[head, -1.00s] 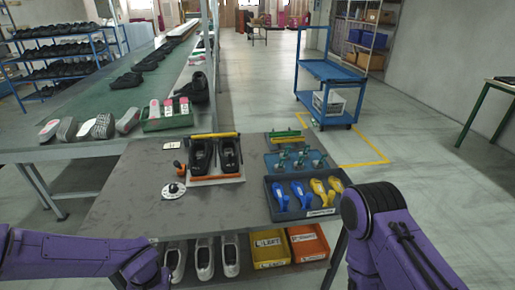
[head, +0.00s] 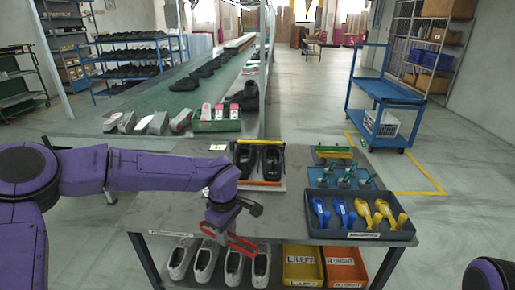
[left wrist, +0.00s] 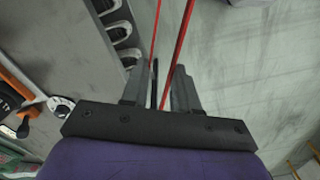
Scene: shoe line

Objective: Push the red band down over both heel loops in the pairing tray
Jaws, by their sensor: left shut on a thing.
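The pairing tray (head: 282,181) lies on the grey table with a pair of black shoes (head: 270,160) side by side in it. Their heel loops are too small to make out. My left gripper (head: 222,236) is shut on the red band (head: 242,245), in front of the table's front edge and apart from the shoes. In the left wrist view the red band (left wrist: 180,52) runs as two strands up from between the fingers (left wrist: 158,90). My right gripper is out of view; only part of my right arm shows at the bottom right.
A dark tray (head: 325,231) with blue and yellow tools stands right of the pairing tray, with a blue-green fixture (head: 322,178) behind it. White shoes (head: 205,262), a yellow bin (head: 303,268) and an orange bin (head: 345,268) sit below the tabletop.

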